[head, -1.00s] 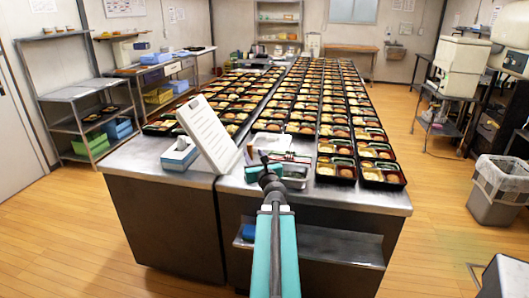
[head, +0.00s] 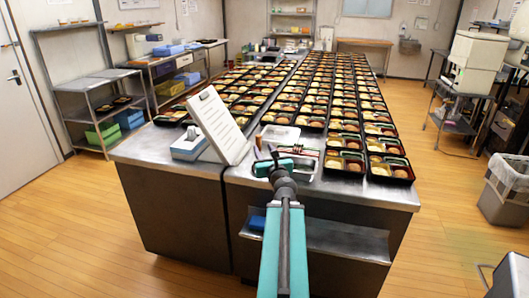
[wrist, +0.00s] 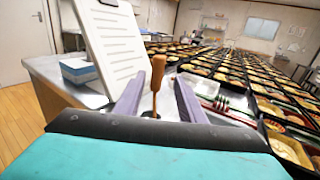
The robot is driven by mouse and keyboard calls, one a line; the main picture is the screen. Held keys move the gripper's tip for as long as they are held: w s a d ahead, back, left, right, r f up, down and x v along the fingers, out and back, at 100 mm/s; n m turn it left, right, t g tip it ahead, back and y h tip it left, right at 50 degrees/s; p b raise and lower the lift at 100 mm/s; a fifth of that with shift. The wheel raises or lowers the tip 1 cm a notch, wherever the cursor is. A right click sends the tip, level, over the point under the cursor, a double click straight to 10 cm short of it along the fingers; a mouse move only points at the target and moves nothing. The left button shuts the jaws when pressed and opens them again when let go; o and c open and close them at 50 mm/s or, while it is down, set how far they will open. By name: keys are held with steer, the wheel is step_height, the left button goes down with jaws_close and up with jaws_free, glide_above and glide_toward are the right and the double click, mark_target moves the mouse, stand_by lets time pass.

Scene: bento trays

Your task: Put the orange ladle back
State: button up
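The orange ladle shows in the wrist view as an upright, slightly tilted orange-brown handle (wrist: 158,72) between my two fingers. Its lower end looks dark and is partly hidden by my gripper body. In the head view a small brown handle tip (head: 259,141) stands just beyond my fingers. My gripper (head: 266,153) is over the near edge of the steel counter, beside the white clipboard. In the wrist view my gripper (wrist: 159,82) has its fingers spread, with gaps on both sides of the handle. The ladle's bowl is not visible.
A white clipboard (head: 217,124) leans over a blue-and-white box (head: 188,147) to the left. A metal tray (head: 304,168) and thin red and green items (wrist: 222,106) lie to the right. Rows of bento trays (head: 345,162) fill the counter behind. The floor at left is clear.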

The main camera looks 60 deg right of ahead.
steer(key=w+a+f+m+g+y, duration=0.1)
steer(key=w+a+f+m+g, duration=0.15)
steer(key=a+f+m, duration=0.55)
steer(key=w+a+f+m+g+y, duration=0.1)
steer(key=w+a+f+m+g, duration=0.2)
steer(key=f, duration=1)
steer(key=w+a+f+m+g+y, duration=0.1)
steer(key=w+a+f+m, duration=0.1)
steer(key=a+f+m, duration=0.6)
steer(key=s+a+f+m+g+y, duration=0.25)
steer(key=s+a+f, duration=0.35)
steer(key=a+f, duration=0.6)
steer(key=s+a+f+m+g+y, duration=0.25)
steer(key=s+a+f+g, duration=0.2)
steer(key=a+f, duration=0.8)
steer(key=s+a+f+m+g+y, duration=0.1)
steer(key=s+a+f+m+g, duration=0.1)
steer(key=s+a, duration=0.6)
steer(key=s+a+f+m+g+y, duration=0.2)
steer(key=s+a+g, duration=0.1)
steer(key=s+a, duration=0.6)
steer(key=shift+s+a+g+y, duration=0.15)
steer(key=shift+s+g+y, duration=0.15)
steer(key=shift+s+g, duration=0.1)
steer(key=shift+f, duration=0.1)
steer(key=shift+c, duration=0.6)
